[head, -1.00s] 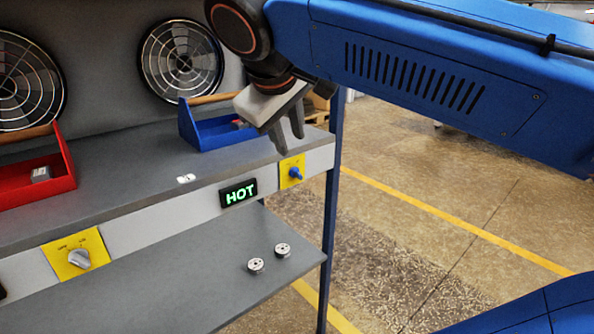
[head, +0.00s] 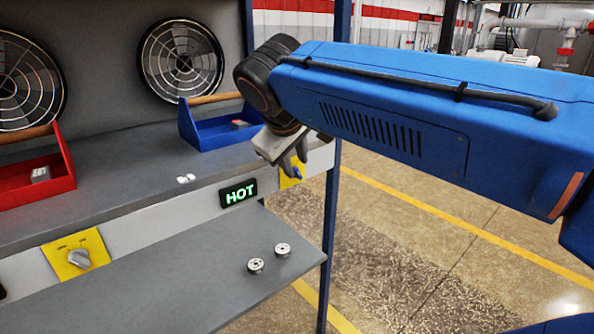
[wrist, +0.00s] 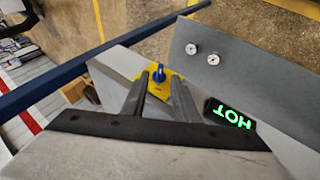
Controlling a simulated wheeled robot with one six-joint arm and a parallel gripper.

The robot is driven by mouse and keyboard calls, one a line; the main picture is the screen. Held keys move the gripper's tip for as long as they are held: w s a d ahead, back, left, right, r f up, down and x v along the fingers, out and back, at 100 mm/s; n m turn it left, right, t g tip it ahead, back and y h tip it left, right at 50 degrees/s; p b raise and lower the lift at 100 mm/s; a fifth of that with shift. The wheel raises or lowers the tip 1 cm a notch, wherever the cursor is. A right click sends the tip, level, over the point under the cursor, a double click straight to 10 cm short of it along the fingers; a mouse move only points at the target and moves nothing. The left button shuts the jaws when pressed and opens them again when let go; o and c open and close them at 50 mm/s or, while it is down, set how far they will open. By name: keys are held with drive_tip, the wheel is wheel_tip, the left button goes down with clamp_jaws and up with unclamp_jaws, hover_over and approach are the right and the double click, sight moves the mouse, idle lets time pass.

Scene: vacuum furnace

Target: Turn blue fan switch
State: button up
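The blue fan switch (head: 297,172) is a small blue knob on a yellow plate (head: 288,182) at the right end of the grey front panel. My gripper (head: 290,168) is right in front of it and hides part of the plate. In the wrist view the switch (wrist: 160,75) shows between and just beyond the two fingertips (wrist: 161,78). The fingers are apart with a gap around the knob. I cannot tell whether either finger touches it.
A lit HOT display (head: 238,192) is left of the switch. A grey knob (head: 79,258) on a yellow plate is farther left. A blue tray (head: 215,132) and a red tray (head: 62,170) stand on the shelf. Two small gauges (head: 256,265) sit on the lower panel.

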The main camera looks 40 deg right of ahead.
sight(297, 171)
drive_tip(key=shift+x, duration=2.2)
clamp_jaws()
